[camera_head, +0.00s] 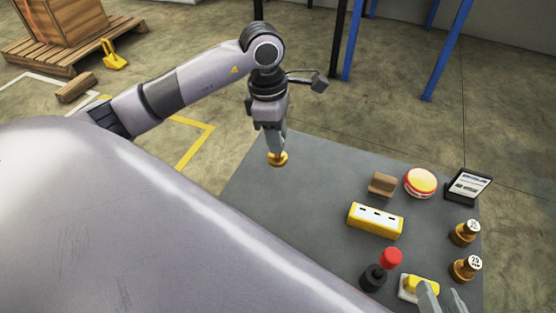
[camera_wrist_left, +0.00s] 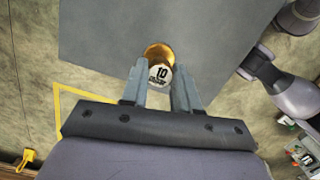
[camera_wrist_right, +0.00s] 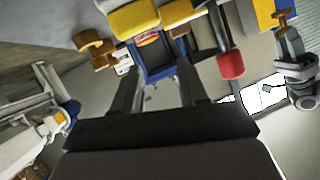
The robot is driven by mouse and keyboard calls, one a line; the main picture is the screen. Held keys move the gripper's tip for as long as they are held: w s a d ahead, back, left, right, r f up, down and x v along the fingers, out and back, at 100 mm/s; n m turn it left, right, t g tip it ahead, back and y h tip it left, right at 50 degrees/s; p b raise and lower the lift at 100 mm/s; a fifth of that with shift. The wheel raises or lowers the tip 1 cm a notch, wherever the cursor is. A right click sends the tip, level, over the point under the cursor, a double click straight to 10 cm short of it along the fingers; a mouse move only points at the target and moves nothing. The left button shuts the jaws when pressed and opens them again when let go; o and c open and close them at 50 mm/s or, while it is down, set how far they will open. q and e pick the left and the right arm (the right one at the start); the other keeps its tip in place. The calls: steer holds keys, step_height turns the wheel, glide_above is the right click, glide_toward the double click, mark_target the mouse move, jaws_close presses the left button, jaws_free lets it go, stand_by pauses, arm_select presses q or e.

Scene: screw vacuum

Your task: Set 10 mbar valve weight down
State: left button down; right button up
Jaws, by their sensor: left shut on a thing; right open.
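The 10 mbar valve weight (camera_head: 277,160) is a brass piece near the far left part of the grey table (camera_head: 250,195). In the left wrist view the weight (camera_wrist_left: 160,73) shows a white top marked "10" between the fingertips. My left gripper (camera_head: 276,150) points down and is shut on it. I cannot tell whether its base touches the table. My right gripper (camera_head: 442,299) is open at the table's near right, beside a yellow-and-white item (camera_head: 420,286). In the right wrist view its fingers (camera_wrist_right: 158,88) stand apart.
Two brass weights with white tops (camera_head: 464,232) (camera_head: 466,267) stand at the right edge. A yellow slotted block (camera_head: 375,220), brown block (camera_head: 382,185), red-and-yellow disc (camera_head: 420,183), tablet (camera_head: 467,185) and red-and-black pieces (camera_head: 390,259) fill the right side. The table's left part is clear.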

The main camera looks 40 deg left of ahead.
mark_target(277, 156)
arm_select(q)
step_height(277, 156, down, 6)
steer(key=shift+f+b, duration=0.1)
steer(key=shift+b, duration=0.6)
step_height(277, 156, down, 4)
steer(key=shift+r+b, duration=0.25)
steer(key=shift+b, duration=0.4)
arm_select(e)
steer(key=shift+a+f+y, duration=0.35)
steer(key=shift+a+y, duration=0.2)
steer(key=shift+y, duration=0.05)
arm_select(q)
steer(key=shift+f, duration=0.15)
arm_select(e)
steer(key=shift+w, duration=0.1)
arm_select(q)
steer(key=shift+f, duration=0.15)
steer(key=c, duration=0.8)
jaws_free()
arm_select(e)
steer(key=shift+d+r+t, duration=0.1)
steer(key=shift+r+t, duration=0.05)
steer(key=shift+t, duration=0.15)
arm_select(q)
steer(key=shift+r, duration=0.2)
arm_select(e)
steer(key=shift+r, duration=0.1)
